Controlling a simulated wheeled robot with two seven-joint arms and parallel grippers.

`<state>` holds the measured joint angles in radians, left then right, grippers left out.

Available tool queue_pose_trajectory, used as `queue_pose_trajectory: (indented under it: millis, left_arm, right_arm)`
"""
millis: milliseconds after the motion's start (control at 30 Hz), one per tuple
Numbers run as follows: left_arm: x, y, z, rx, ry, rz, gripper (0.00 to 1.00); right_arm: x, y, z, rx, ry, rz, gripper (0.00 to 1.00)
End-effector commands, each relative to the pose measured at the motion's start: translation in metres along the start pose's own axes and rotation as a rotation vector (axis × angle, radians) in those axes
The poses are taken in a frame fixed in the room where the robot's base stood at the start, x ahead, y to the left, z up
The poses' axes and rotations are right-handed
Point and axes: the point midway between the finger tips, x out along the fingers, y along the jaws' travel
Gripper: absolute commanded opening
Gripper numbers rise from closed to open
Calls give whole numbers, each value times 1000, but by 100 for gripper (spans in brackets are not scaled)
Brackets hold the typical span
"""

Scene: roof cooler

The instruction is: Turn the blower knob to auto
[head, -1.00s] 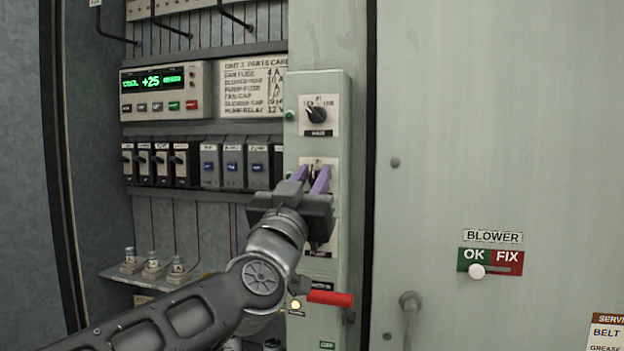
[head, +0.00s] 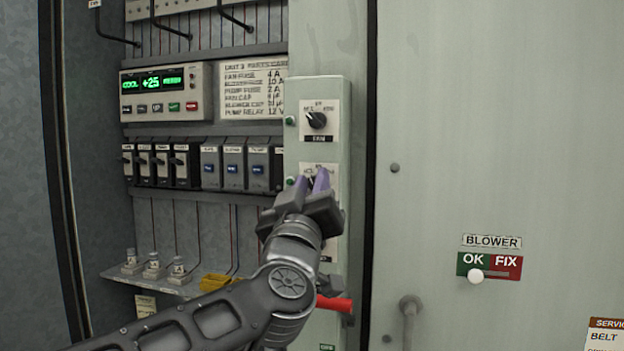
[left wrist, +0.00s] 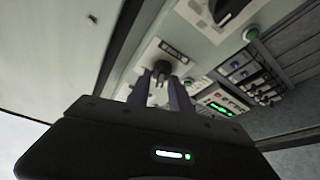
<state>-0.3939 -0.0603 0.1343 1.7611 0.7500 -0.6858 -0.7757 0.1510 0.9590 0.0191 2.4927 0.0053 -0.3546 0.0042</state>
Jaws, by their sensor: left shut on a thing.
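A narrow pale control panel (head: 338,140) carries rotary knobs in a column. The top knob (head: 316,120) is black on a white plate. My left gripper (head: 314,182) reaches up from the left to the plate below it, its purple fingers covering most of that plate. In the left wrist view the fingers (left wrist: 161,90) are closed around a dark middle knob (left wrist: 158,72) on a white plate. The lettering is too small to read there, so I cannot tell the knob's name or setting for sure. A further knob plate below is mostly hidden. My right gripper is not in view.
A red handle (head: 335,304) sticks out low on the panel, close to my left arm. A display unit (head: 166,92) reads COOL +25. Switches and breakers (head: 235,165) fill the cabinet left. A BLOWER OK/FIX slider (head: 476,276) sits on the right door.

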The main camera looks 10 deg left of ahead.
Motion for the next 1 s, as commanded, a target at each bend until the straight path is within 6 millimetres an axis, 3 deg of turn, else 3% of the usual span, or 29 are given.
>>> queue_pose_trajectory:
  millis: [500, 1000]
  left_arm:
    - [0, -1, 0, -306, 0, -127, 0]
    - [0, -1, 0, -340, 0, -141, 0]
  right_arm:
    - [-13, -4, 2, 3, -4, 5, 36]
    - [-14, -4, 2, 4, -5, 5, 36]
